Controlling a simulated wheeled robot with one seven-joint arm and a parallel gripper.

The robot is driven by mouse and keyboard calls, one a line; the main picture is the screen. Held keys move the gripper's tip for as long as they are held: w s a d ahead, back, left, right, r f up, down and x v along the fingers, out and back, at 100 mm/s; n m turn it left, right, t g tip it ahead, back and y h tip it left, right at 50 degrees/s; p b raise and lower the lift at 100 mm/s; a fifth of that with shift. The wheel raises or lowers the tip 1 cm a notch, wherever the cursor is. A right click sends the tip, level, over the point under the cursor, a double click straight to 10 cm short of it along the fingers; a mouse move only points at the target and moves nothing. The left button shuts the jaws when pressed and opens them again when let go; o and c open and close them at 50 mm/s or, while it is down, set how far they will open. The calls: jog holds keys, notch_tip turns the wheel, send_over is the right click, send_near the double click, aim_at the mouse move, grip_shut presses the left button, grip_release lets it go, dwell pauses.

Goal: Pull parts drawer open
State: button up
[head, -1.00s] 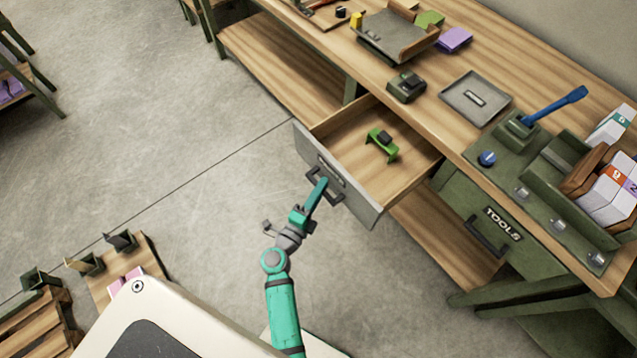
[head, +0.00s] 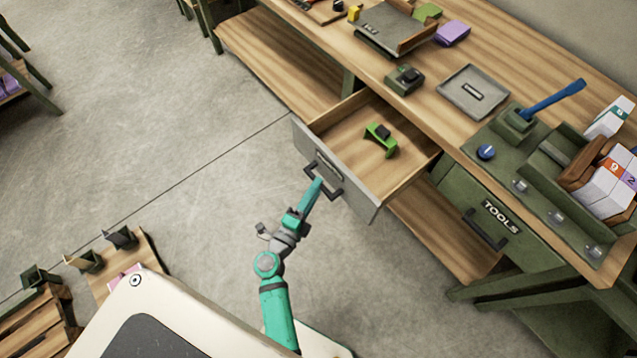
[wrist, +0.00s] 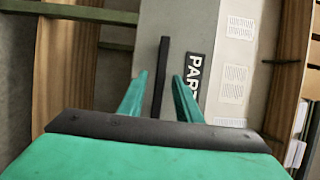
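The parts drawer (head: 361,199) stands pulled out from the bench, with a grey front and a wooden inside. Its dark bar handle (head: 337,192) also shows in the wrist view (wrist: 162,62), beside a label that reads "PART" and is partly hidden. My gripper (head: 317,181) is at the handle in the head view. In the wrist view its two teal fingers (wrist: 160,78) are apart, one on each side of the bar, with a visible gap to it. A green part with a dark block (head: 381,138) lies inside the drawer.
A closed green TOOLS drawer (head: 500,217) is to the right. The bench top (head: 440,92) holds a grey tray (head: 473,93), a dark green device (head: 404,80) and a blue lever (head: 553,99). Open floor (head: 190,150) lies left of the drawer.

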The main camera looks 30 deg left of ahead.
jog(key=s, duration=0.8)
dwell(0.4)
jog(key=s+d+r+n+g, duration=0.1)
jog(key=s+d+r+n, duration=0.5)
jog(key=s+d+n, duration=0.2)
jog(key=s+d+r+n+g, duration=0.1)
jog(key=s+d+r+n, duration=0.5)
jog(key=s+d+n, duration=0.2)
jog(key=d+n, duration=0.2)
jog(key=d, duration=0.2)
jog(key=shift+d+g, duration=0.35)
jog(key=shift+g, duration=0.05)
jog(key=shift+o, duration=0.4)
jog(key=shift+s, duration=0.1)
dwell(0.6)
